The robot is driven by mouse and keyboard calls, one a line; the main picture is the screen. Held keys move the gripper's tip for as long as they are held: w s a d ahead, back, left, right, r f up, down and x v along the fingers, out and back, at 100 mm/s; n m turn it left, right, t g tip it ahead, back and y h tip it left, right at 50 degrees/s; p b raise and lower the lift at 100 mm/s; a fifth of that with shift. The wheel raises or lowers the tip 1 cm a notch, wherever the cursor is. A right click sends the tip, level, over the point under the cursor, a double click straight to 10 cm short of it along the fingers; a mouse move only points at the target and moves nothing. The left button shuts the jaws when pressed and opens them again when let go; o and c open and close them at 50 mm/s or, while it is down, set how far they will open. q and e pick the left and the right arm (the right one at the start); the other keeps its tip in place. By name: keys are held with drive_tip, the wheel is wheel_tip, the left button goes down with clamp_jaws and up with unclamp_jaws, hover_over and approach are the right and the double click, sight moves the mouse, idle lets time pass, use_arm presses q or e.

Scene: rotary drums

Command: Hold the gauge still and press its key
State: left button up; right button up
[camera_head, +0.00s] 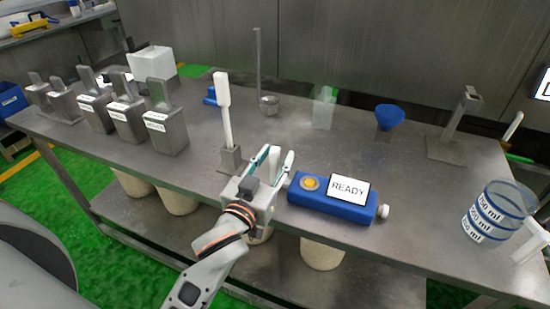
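The gauge is a blue box (345,208) lying near the front edge of the metal table. It has a white display reading READY (348,190), a round yellow key (310,183) on its left part, and a pale knob (383,211) at its right end. My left gripper (277,158) is just left of the gauge, with its fingers apart and pointing away over the table. I see nothing between the fingers. Whether the gripper touches the gauge's left end is unclear.
A white paddle in a metal stand (231,158) is close behind my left gripper. Several metal containers (166,128) stand at the left. A blue funnel (389,117) is behind the gauge, and clear measuring cups (497,212) stand at the right. Bare table lies behind the gauge.

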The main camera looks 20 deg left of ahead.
use_arm(q)
clamp_jaws()
drive_tip(key=shift+f, duration=0.2)
